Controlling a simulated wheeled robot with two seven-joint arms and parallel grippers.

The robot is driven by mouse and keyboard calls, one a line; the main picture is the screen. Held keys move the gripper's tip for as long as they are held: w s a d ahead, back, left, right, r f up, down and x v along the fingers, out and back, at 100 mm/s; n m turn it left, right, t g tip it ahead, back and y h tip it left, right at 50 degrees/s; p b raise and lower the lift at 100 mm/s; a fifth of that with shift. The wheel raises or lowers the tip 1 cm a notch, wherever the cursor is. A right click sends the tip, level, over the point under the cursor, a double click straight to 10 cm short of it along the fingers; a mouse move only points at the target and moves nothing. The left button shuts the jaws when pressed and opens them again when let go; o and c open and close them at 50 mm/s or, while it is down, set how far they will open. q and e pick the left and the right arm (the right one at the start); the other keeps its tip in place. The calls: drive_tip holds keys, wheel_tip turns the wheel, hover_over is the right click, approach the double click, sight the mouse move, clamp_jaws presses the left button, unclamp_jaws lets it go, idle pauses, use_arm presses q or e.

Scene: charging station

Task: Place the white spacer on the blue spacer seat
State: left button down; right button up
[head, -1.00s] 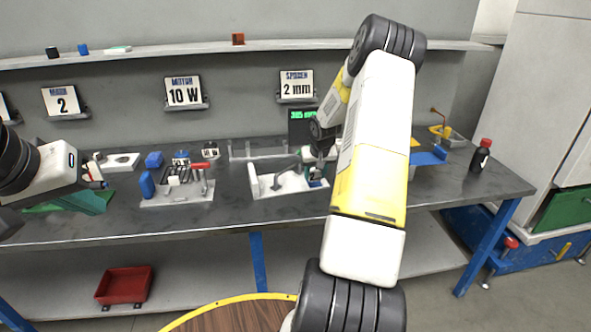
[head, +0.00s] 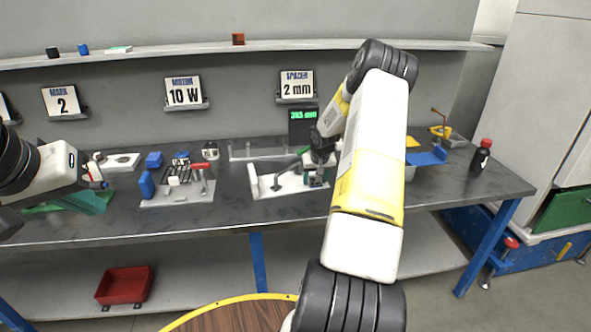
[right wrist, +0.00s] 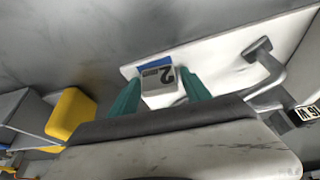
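The white spacer (right wrist: 160,97), with a grey top marked "2", sits between the teal fingers of my right gripper (right wrist: 160,90) in the right wrist view. The fingers appear closed against its two sides. A strip of the blue spacer seat (right wrist: 155,64) shows just behind the spacer; whether they touch is hidden. In the head view my right gripper (head: 316,172) is over the right end of a white fixture plate (head: 283,190), and my arm hides part of this.
A grey lever clamp (right wrist: 268,68) stands on the plate beside the right gripper. A yellow block (right wrist: 68,114) lies to the left in the wrist view. A fixture with a red-handled tool (head: 203,180) and a dark bottle (head: 481,157) stand on the bench.

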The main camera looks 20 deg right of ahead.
drive_tip(key=shift+o, duration=0.4)
drive_tip(key=v, duration=1.2)
drive_tip(key=s+a+r+n, duration=0.1)
drive_tip(key=s+a+r, duration=0.4)
drive_tip(key=a+r, duration=0.25)
drive_tip(key=s+a+r+n, duration=0.1)
drive_tip(key=s+a+r, duration=0.45)
drive_tip(key=r, duration=0.35)
drive_tip(key=s+a+r+t+y, duration=0.1)
drive_tip(key=s+a+r, duration=0.1)
drive_tip(key=s+a, duration=0.4)
drive_tip(key=s+a+r+n+t+y, duration=0.1)
drive_tip(key=s+a, duration=0.6)
drive_tip(key=s, duration=0.7)
wheel_tip(320, 180, up, 2)
drive_tip(key=shift+s+a+r+y, duration=0.1)
drive_tip(key=shift+s+a+y, duration=0.3)
drive_tip(key=shift+y, duration=0.2)
